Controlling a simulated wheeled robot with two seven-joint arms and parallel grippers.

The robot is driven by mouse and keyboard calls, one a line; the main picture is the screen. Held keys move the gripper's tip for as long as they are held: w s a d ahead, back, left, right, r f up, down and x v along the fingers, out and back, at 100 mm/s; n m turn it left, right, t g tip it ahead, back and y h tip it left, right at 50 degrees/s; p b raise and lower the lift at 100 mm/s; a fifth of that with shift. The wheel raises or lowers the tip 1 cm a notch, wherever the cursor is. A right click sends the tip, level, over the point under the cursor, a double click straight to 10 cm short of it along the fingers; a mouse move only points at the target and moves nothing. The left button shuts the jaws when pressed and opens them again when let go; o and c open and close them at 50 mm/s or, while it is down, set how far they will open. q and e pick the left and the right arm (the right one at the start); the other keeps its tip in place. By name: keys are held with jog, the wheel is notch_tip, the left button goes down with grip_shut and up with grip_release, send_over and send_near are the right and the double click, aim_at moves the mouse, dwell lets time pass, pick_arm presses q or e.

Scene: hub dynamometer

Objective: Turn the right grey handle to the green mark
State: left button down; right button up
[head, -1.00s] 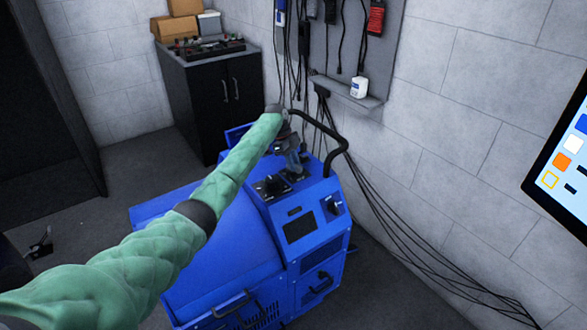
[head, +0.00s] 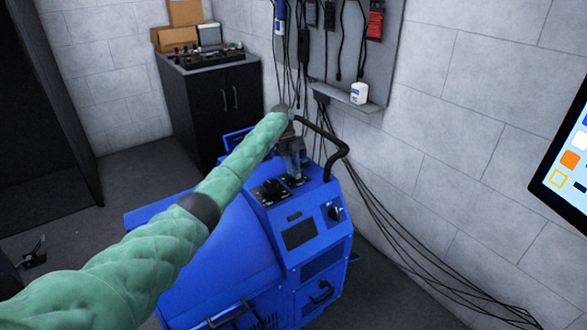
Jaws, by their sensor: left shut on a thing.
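The blue dynamometer machine (head: 225,255) stands in the middle, with two dark control plates on its sloped top. My left arm comes in from the left over the machine. My left gripper (head: 296,174) points down at the farther, right-hand plate and is shut on the right grey handle, which its fingers mostly hide. The other handle (head: 270,187), on the plate to the left, stands free beside it. The green mark cannot be made out at this size. My right gripper is not in view.
A black bent tube (head: 335,150) rises just right of my left gripper. A small screen (head: 299,233) and a dark knob (head: 336,212) sit on the machine's front. Cables hang along the wall. A black cabinet (head: 215,105) stands behind; a monitor (head: 568,160) is at the right edge.

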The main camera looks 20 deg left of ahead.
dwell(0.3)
pick_arm(q)
jog(key=c, duration=1.3)
grip_release()
jog(key=b+v, duration=0.2)
jog(key=v, duration=0.5)
jog(key=shift+w+a+r, duration=0.1)
jog(key=shift+a+r, duration=0.05)
jog(key=shift+r, duration=0.2)
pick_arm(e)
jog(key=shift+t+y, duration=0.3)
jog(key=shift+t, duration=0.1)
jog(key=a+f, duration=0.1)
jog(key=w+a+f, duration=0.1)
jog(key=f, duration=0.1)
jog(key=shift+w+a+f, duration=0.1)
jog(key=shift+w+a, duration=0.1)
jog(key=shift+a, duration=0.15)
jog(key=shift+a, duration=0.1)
